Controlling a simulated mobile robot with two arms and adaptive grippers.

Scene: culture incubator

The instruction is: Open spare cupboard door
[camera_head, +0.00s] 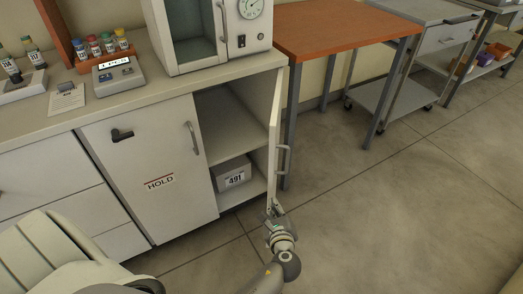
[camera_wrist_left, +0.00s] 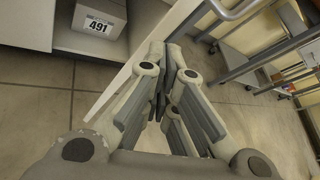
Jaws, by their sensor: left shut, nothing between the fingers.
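The cupboard door without a label (camera_head: 273,150) stands wide open, swung out to the right of its compartment. Its bar handle (camera_head: 284,160) is on the outer face. My left gripper (camera_head: 273,209) is at the lower end of this door; I cannot tell whether it touches it. In the left wrist view the fingers (camera_wrist_left: 163,76) are shut with nothing between them, beside the pale door panel (camera_wrist_left: 121,80). The compartment holds a grey box marked 491 (camera_head: 232,174), also seen in the left wrist view (camera_wrist_left: 98,20). My right gripper is not in view.
The neighbouring door marked HOLD (camera_head: 155,160) is closed. An incubator (camera_head: 210,35) and a small device with vials (camera_head: 118,74) stand on the counter (camera_head: 150,97). An orange-topped table (camera_head: 335,27) stands close right of the open door. The floor at right is clear.

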